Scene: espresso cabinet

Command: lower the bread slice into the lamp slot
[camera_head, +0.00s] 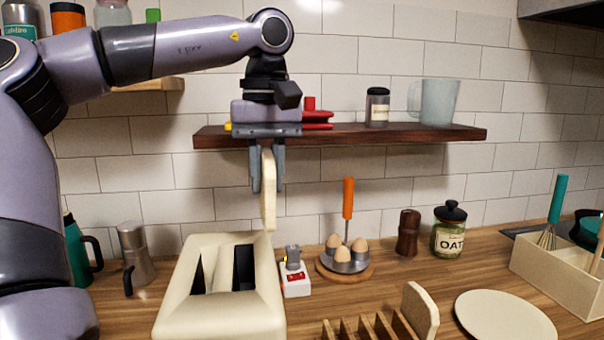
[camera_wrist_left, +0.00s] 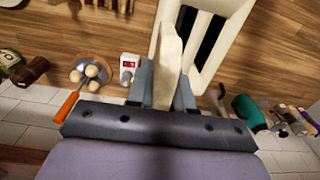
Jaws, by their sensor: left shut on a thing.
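My left gripper (camera_head: 267,182) points down and is shut on a pale bread slice (camera_head: 268,212), which hangs upright, edge-on in the head view. The slice also shows in the left wrist view (camera_wrist_left: 168,68) between the two fingers. The cream toaster (camera_head: 221,310) stands on the counter with two dark, empty-looking slots, a left one (camera_head: 198,277) and a right one (camera_head: 243,268). In the head view the slice's lower end is above and right of the right slot, near the toaster's back right corner. My right gripper is not in view.
A small white and red device (camera_head: 295,280) stands right of the toaster, with an egg holder (camera_head: 328,271) beyond it. A moka pot (camera_head: 136,258) stands to the left. A wooden shelf (camera_head: 350,136) is behind the gripper. A wooden rack (camera_head: 370,328) and plate (camera_head: 505,318) are front right.

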